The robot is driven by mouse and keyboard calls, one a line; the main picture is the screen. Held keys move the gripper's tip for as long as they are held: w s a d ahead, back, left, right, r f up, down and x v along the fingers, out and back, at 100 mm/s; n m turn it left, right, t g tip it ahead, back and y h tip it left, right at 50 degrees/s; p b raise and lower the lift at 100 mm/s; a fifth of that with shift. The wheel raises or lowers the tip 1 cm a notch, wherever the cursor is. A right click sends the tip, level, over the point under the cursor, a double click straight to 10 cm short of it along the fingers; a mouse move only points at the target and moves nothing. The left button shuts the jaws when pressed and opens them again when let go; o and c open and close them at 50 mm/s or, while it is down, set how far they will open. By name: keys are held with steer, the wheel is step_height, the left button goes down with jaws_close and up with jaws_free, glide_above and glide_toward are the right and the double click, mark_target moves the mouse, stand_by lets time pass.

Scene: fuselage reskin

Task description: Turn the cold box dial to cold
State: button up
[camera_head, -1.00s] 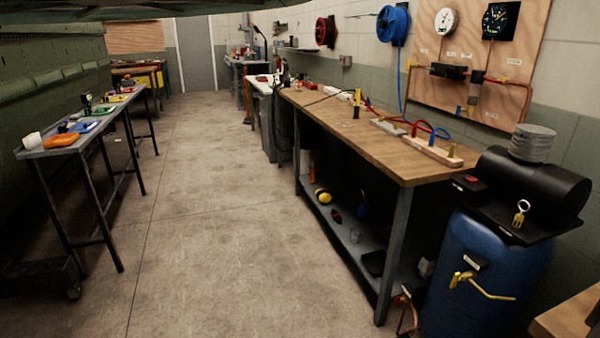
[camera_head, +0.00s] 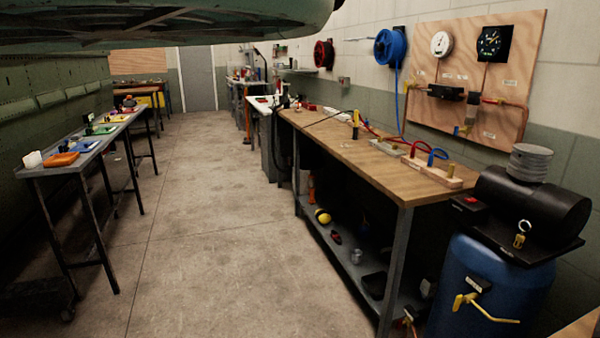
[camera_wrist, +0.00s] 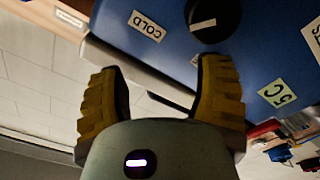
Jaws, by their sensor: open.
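The cold box (camera_wrist: 165,55) shows as a blue face across the upper part of the wrist view. Its round black dial (camera_wrist: 212,10) is partly cut off by the top edge and has a short white mark on it. A white COLD label (camera_wrist: 147,26) is to the left of the dial, and a pale label reading 5 C (camera_wrist: 275,93) is below right. My gripper (camera_wrist: 160,82) has its two yellow ribbed fingers spread apart with nothing between them. The fingers are below the dial in the picture and apart from it. The cold box and gripper are not visible in the head view.
The head view shows a wooden-topped workbench (camera_head: 365,150) on the right, with a blue compressor tank (camera_head: 475,285) at its near end. A narrow table (camera_head: 85,150) with coloured trays stands on the left. The concrete floor (camera_head: 215,220) between them is clear.

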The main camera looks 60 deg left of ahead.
steer(key=shift+w+a+r, duration=0.1)
steer(key=shift+a+r, duration=0.05)
steer(key=shift+r, duration=0.85)
steer(key=shift+a+r, duration=0.1)
steer(key=shift+r, duration=0.9)
steer(key=shift+o, duration=0.2)
